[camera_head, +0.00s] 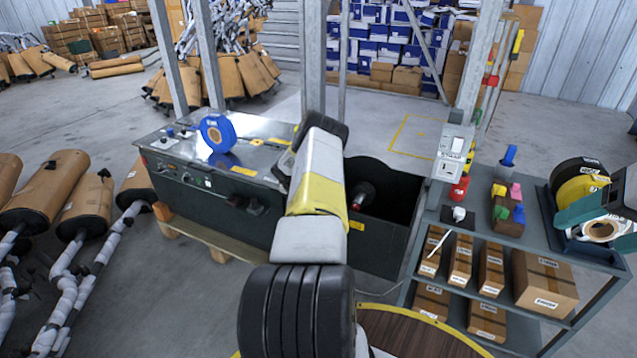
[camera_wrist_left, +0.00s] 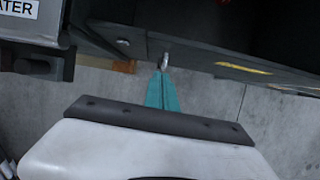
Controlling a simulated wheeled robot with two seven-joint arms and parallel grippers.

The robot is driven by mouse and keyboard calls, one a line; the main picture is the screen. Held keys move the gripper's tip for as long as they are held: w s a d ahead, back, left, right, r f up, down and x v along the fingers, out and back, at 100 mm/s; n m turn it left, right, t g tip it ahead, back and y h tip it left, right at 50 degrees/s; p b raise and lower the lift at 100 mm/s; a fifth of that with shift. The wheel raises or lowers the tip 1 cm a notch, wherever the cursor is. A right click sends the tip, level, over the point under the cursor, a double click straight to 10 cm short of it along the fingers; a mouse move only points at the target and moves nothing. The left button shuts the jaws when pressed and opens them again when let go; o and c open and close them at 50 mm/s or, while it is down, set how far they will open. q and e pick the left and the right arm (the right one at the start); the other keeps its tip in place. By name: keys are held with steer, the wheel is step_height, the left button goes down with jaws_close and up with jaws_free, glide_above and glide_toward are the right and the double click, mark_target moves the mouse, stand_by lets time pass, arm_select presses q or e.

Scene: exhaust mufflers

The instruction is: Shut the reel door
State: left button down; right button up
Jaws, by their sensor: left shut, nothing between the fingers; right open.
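The dark strapping machine's reel bay (camera_head: 395,190) is open at the top, with a reel hub (camera_head: 363,196) visible inside. A dark panel with a yellow label, apparently the reel door (camera_head: 375,238), faces the front. In the left wrist view the panel (camera_wrist_left: 200,57) carries a small metal handle (camera_wrist_left: 165,61). My left gripper (camera_wrist_left: 162,76) is shut and empty, its teal tips at the handle; contact cannot be told. My left arm hides it in the head view. My right gripper (camera_head: 572,236) is open at the right, over the shelf top by a white tape roll (camera_head: 600,230).
A grey shelf unit (camera_head: 470,222) with cardboard boxes stands right of the machine. A blue tape roll (camera_head: 217,133) stands on the machine top. Wrapped mufflers (camera_head: 85,205) lie at the left. A post with a control box (camera_head: 455,150) rises beside the bay.

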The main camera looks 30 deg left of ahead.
arm_select(q)
steer(key=v, duration=0.9)
steer(key=w+d+r+n+t+y, duration=0.1)
steer(key=w+r+n+t, duration=0.2)
steer(key=r, duration=0.5)
steer(key=w+d+r+n+t+y, duration=0.1)
steer(key=w+r+n, duration=0.3)
steer(key=r, duration=0.5)
steer(key=s+d+r+n+y, duration=0.1)
steer(key=d+r+n, duration=0.1)
steer(key=r+n, duration=0.3)
steer(key=s+d+r+n+t+y, duration=0.1)
steer(key=d+r+n, duration=0.1)
steer(key=r, duration=0.5)
steer(key=s+d+r+n, duration=0.1)
steer(key=d+r+n, duration=0.25)
steer(key=r, duration=0.25)
steer(key=s+d+r+n+h, duration=0.1)
steer(key=s+d+r+n, duration=0.7)
steer(key=s+d+n, duration=0.3)
steer(key=s+d+f+n+g+h, duration=0.1)
steer(key=s+d+n+g+h, duration=0.2)
steer(key=s+d, duration=1.9)
steer(key=n+h, duration=0.2)
steer(key=n, duration=0.1)
steer(key=shift+s, duration=0.35)
